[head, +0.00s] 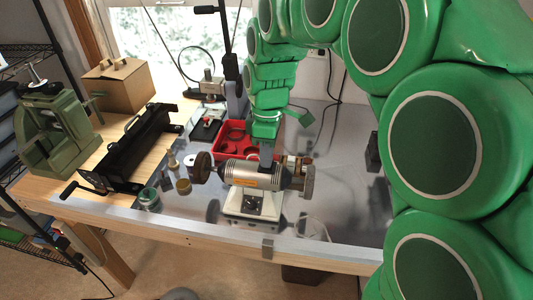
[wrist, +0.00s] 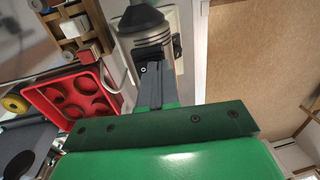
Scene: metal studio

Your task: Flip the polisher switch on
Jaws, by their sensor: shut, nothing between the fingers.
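The polisher (head: 243,173) stands on the metal-topped bench, a silver motor with an orange label and a wheel at each end. Its pale base (head: 240,212) has a dark control (head: 250,203) on the front; whether this is the switch, and its position, is too small to tell. My gripper (head: 267,164) points down at the polisher's motor, its fingers shut and empty. I cannot tell whether they touch it.
A red tray (head: 234,131) with round recesses lies behind the polisher and also shows in the wrist view (wrist: 70,92). Small pots and bottles (head: 183,186) stand to the left. A black metal tool (head: 130,150) and a cardboard box (head: 117,85) are further left. The bench's front edge (head: 215,232) is close.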

